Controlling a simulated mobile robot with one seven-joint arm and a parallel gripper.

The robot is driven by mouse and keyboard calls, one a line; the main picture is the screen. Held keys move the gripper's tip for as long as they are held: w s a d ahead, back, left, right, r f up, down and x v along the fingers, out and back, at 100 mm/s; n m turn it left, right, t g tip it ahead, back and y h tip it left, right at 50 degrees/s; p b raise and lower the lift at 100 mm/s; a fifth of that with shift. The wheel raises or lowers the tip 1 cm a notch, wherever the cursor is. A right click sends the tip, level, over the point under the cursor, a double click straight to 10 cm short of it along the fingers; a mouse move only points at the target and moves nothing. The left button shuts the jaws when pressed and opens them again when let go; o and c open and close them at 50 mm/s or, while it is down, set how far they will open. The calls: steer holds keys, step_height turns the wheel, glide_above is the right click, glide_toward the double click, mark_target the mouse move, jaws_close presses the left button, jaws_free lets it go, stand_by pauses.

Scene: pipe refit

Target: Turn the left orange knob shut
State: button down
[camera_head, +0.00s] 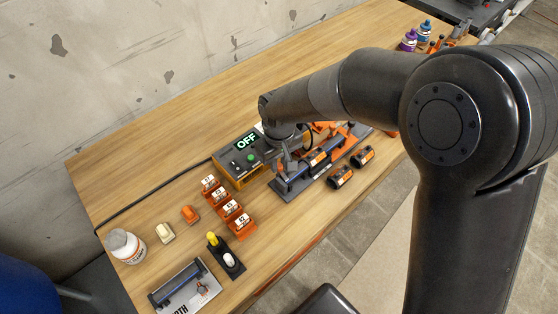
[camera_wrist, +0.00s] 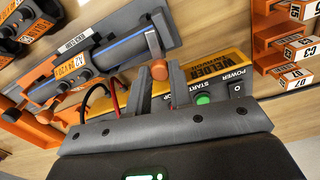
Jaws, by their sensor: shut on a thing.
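In the wrist view, my gripper (camera_wrist: 160,82) has its two grey fingers on either side of a round orange knob (camera_wrist: 159,70), shut on it. The knob sits at the end of a dark clamp fixture (camera_wrist: 180,22) that holds a grey pipe with a blue stripe (camera_wrist: 125,50). A second orange knob (camera_wrist: 62,87) shows further left, apart from my gripper. In the head view, my gripper (camera_head: 287,168) is low over the left end of the fixture (camera_head: 285,193), and my arm hides part of it. The knob's turn angle cannot be told.
The yellow welder box (camera_head: 238,177), its display reading OFF, stands close beside my gripper. Orange numbered blocks (camera_head: 225,211) stand left of the fixture. Black cylinders (camera_head: 340,177) lie to its right. The table's back left is clear.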

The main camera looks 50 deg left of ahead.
mark_target(280, 165)
steer(key=shift+n, duration=0.9)
steer(key=c, duration=1.3)
jaws_free()
step_height(280, 165, up, 11)
steer(key=shift+w+f, duration=0.1)
